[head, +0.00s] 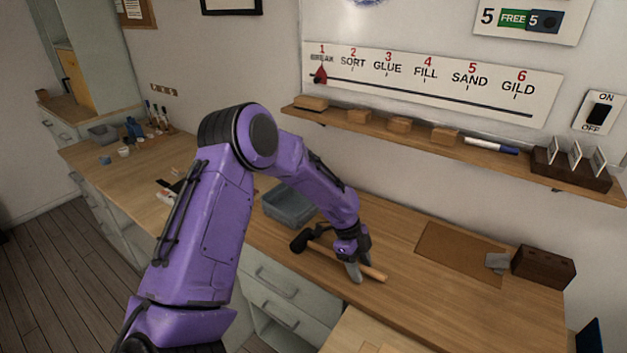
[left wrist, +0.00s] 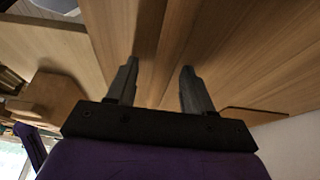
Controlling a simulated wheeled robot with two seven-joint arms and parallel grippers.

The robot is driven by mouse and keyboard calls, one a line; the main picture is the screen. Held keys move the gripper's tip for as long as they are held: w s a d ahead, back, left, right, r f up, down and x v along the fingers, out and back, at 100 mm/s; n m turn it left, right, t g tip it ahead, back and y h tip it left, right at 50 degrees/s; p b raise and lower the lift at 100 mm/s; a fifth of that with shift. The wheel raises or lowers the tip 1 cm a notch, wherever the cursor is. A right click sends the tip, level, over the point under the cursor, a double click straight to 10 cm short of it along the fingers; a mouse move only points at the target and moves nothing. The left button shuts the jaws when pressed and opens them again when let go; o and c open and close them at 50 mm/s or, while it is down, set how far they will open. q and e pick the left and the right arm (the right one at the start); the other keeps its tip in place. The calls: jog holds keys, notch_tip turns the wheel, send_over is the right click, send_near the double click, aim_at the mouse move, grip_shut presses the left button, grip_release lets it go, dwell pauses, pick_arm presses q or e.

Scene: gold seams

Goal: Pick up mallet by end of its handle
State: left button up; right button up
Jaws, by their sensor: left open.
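The mallet lies on the wooden worktop in the head view, its dark head (head: 300,242) to the left and its light wooden handle (head: 374,272) running right and toward the front. My left gripper (head: 357,272) is over the handle, nearer its free end than the head. The fingers hide part of the handle, and I cannot tell whether it lies between them. In the left wrist view the two fingers of the left gripper (left wrist: 160,68) stand apart over wood-coloured surfaces. The mallet is hard to tell from the worktop there. My right gripper is in neither view.
A grey bin (head: 288,206) stands behind the mallet's head. A brown mat (head: 455,252) with a grey piece (head: 497,262) and a dark wooden block (head: 543,267) lie to the right. A wall shelf (head: 455,150) with small blocks runs above the worktop (head: 440,310).

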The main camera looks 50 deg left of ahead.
pick_arm(q)
grip_shut()
